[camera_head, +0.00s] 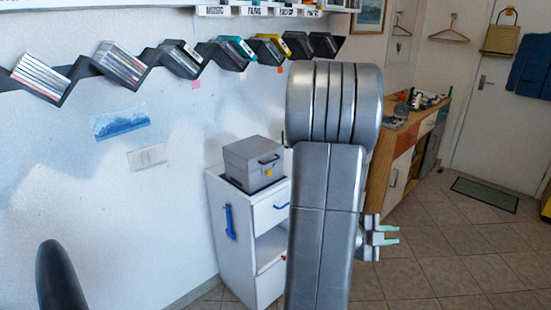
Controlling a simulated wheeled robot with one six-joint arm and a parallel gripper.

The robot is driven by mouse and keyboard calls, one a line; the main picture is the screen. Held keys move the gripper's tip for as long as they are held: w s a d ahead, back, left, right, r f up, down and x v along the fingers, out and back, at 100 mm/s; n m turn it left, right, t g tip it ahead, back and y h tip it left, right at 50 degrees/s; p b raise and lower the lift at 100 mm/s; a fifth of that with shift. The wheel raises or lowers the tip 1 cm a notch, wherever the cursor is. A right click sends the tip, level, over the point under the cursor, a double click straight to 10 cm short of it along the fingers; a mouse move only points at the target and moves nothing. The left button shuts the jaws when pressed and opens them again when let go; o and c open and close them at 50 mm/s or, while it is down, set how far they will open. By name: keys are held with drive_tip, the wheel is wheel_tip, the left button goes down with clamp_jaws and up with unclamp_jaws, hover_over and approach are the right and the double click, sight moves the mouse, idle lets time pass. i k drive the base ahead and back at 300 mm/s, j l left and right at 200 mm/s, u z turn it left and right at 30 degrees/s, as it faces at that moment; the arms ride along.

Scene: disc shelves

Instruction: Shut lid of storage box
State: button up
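A grey storage box (253,162) stands on top of a small white cabinet against the wall, left of my arm. Its lid (251,149) appears to lie flat on the box, with a dark handle and a small yellow piece on the front. I cannot tell whether the lid is fully shut. My gripper (392,236) shows at the right of my arm, with two pale green fingertips apart and nothing between them. It is lower than the box, apart from it and to its right. My arm hides the area just right of the cabinet.
The white cabinet (228,257) has a blue handle on its side and an open compartment. A zigzag disc shelf (153,58) runs along the wall above. A wooden sideboard (399,172) with items stands behind my arm. The tiled floor (447,262) at right is clear.

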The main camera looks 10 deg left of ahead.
sight(251, 154)
drive_tip(key=i+l+u, duration=0.2)
drive_tip(key=i, duration=0.3)
drive_tip(key=i+u, duration=0.25)
drive_tip(key=i, duration=0.25)
drive_tip(key=u, duration=1.2)
